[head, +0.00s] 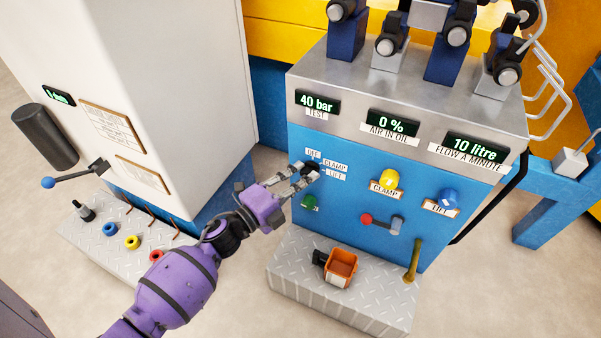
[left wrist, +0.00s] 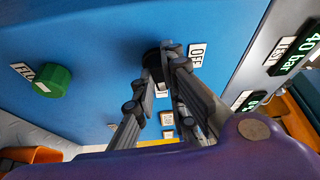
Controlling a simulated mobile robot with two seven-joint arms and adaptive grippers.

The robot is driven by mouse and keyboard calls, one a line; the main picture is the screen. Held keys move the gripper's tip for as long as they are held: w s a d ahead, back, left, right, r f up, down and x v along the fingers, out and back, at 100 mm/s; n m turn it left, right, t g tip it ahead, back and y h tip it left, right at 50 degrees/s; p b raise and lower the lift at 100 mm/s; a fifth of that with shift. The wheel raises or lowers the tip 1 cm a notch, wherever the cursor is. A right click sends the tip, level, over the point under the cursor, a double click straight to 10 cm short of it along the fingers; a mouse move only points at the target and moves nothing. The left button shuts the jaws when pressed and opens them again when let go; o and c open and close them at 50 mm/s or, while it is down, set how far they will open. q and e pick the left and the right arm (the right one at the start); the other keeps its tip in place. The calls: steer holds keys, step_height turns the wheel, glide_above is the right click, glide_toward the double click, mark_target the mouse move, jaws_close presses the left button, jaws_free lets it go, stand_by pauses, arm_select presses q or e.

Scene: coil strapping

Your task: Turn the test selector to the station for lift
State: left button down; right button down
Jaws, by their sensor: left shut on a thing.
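The test selector is a small black knob (head: 313,169) on the blue front panel (head: 262,68) of the test bench. Its stations are marked by white labels: OFF (head: 313,154), CLAMP (head: 335,164) and LIFT (head: 336,174). My left gripper (head: 307,172) is shut on the knob, its fingers reaching in from the left. In the left wrist view the black knob (left wrist: 152,58) sits at the fingertips, beside the OFF label (left wrist: 197,56). The fingers hide much of the knob, so I cannot tell which station it points to. My right gripper is not in view.
Below the selector are a green knob (head: 309,202) and a red-tipped lever (head: 367,219). Yellow (head: 390,179) and blue (head: 448,196) fittings sit to the right. An orange container (head: 341,265) stands on the tread-plate step (head: 290,285). A white cabinet (head: 190,70) stands left.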

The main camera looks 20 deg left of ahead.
arm_select(q)
steer(key=shift+r+m+g+p, duration=0.1)
steer(key=shift+m+g+p, duration=0.2)
steer(key=shift+m+p, duration=0.4)
steer(key=shift+a, duration=0.1)
steer(key=c, duration=1.8)
jaws_free()
steer(key=shift+s, duration=0.15)
steer(key=v, duration=1.1)
steer(key=shift+s, duration=0.35)
steer(key=shift+a, duration=0.15)
